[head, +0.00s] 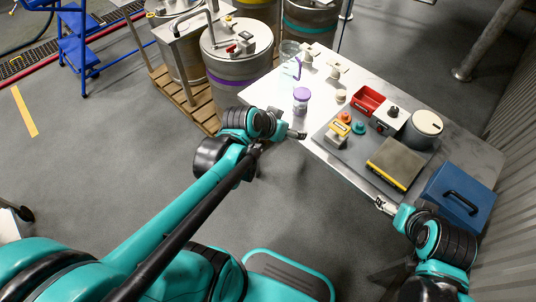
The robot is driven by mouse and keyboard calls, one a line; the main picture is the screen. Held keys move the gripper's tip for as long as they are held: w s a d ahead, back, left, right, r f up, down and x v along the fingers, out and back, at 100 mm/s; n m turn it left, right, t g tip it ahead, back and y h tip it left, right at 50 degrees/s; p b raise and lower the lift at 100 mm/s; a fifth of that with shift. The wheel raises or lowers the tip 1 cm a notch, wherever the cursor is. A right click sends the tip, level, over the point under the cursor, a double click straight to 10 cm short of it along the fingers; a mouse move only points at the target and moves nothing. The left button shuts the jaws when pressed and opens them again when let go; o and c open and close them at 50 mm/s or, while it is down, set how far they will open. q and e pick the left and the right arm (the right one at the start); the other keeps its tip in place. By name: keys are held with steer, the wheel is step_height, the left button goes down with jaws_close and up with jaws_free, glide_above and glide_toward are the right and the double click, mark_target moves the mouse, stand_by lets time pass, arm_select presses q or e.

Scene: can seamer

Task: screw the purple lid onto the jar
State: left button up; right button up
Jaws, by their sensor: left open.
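The jar (299,109) stands upright near the left edge of the work table. The purple lid (301,93) sits at its top; I cannot tell whether it is threaded or just resting. My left gripper (300,134) is open and empty at the table's left edge, in front of the jar and apart from it. My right gripper (381,206) is at the front edge of the table, below the yellow-edged scale, far from the jar. Its fingers are too small to tell if they are open.
A clear pitcher (289,52) stands behind the jar. A grey board (337,155) right of it carries a yellow-topped device (338,132), knobs and a scale (397,163). A red bin (368,102), a round canister (425,125) and a blue toolbox (457,192) crowd the right.

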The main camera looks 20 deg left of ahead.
arm_select(q)
steer(key=s+a+n+g+y, duration=0.1)
steer(key=s+y, duration=0.1)
steer(key=s, duration=0.9)
steer(key=shift+s+r+n, duration=0.3)
steer(key=shift+r+n, duration=0.1)
steer(key=shift+r, duration=0.05)
stand_by(0.5)
